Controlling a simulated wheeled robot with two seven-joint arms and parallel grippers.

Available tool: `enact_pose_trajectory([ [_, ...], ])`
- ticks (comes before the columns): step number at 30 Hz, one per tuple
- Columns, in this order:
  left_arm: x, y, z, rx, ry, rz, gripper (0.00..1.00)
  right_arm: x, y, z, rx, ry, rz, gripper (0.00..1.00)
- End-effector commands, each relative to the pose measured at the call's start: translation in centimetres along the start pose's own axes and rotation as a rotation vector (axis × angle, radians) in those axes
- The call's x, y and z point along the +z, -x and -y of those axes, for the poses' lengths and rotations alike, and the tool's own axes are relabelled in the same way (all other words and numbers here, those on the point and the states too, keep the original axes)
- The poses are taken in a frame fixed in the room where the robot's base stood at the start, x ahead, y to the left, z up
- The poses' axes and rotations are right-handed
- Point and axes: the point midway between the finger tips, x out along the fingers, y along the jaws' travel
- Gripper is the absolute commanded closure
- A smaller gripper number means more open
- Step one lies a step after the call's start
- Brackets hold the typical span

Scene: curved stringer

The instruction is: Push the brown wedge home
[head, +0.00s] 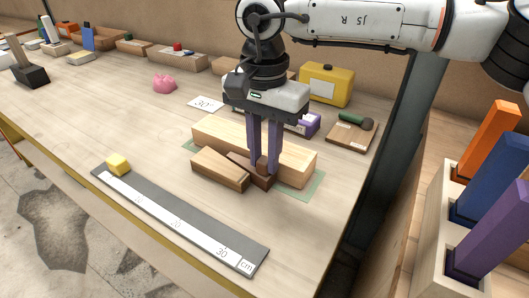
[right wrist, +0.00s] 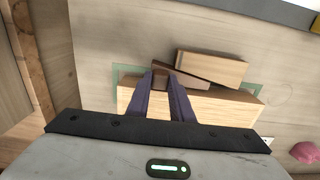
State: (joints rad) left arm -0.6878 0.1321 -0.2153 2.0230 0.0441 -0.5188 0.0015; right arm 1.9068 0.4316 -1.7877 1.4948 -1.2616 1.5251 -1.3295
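The dark brown wedge (head: 240,159) lies in the slot between a long pale wooden block (head: 215,133) behind it and a shorter wooden block (head: 220,170) in front. My right gripper (head: 264,166) points down with its purple fingers on either side of a brown raised piece at the wedge's right end, and looks shut on it. In the right wrist view the wedge (right wrist: 190,79) runs from the fingertips (right wrist: 164,75) along the gap between the long block (right wrist: 215,105) and the short block (right wrist: 213,66). The fingers hide part of the wedge. My left gripper is not in view.
A green outline mat (head: 308,190) lies under the blocks. A ruler strip (head: 175,215) with a yellow cube (head: 118,163) lies in front. A yellow box (head: 326,84), a tray with a green-handled tool (head: 352,131) and a pink pig (head: 164,83) stand behind. The table's right edge is near.

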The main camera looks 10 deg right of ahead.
Motion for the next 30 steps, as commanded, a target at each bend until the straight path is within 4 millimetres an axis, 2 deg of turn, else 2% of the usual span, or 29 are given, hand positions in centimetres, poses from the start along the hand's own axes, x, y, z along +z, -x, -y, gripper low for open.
enact_pose_trajectory([
  [7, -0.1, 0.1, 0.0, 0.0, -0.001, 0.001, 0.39, 0.0, 0.1, 0.1, 0.0, 0.0, 0.0, 1.0],
  [15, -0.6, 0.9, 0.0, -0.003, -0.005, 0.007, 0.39, -0.4, 0.2, 2.6, -0.001, -0.001, 0.0, 1.0],
  [24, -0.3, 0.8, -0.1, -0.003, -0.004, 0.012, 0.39, -0.5, 0.1, 2.8, -0.003, 0.0, -0.002, 1.0],
  [25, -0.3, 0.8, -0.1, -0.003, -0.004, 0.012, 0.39, -0.5, 0.1, 2.8, -0.004, 0.0, -0.002, 0.75],
  [27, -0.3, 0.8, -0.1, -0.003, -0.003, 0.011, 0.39, -0.5, 0.1, 2.7, -0.003, 0.0, -0.001, 0.63],
  [30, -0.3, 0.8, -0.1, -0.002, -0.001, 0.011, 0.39, -0.5, 0.1, 2.7, -0.002, 0.0, -0.001, 0.61],
])
